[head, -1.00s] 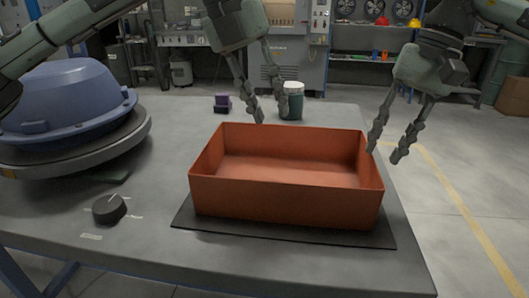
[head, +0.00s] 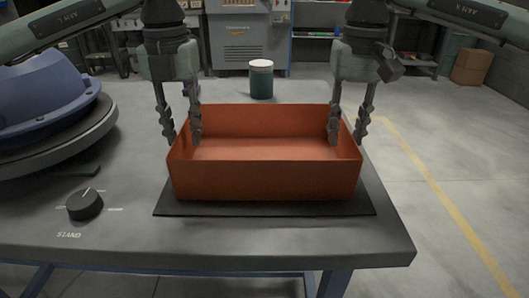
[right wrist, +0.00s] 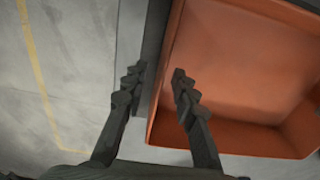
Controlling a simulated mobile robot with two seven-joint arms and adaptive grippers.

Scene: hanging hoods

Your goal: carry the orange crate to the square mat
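The empty orange crate (head: 265,180) stands upright on a flat dark mat (head: 265,208) near the table's front edge; it also shows in the right wrist view (right wrist: 225,70). The crate hides most of the mat, so I cannot tell whether it is square. My left gripper (head: 182,140) is open at the crate's left wall, with one finger outside and one inside. My right gripper (head: 346,141) is open at the right wall in the same way. In the right wrist view its fingers (right wrist: 158,72) are apart, with the wall's rim between them.
A blue dome-shaped thing (head: 45,105) on a round grey base fills the table's left side. A black knob (head: 85,205) sits in front of it. A dark jar with a white lid (head: 261,80) stands behind the crate. Open floor lies right of the table.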

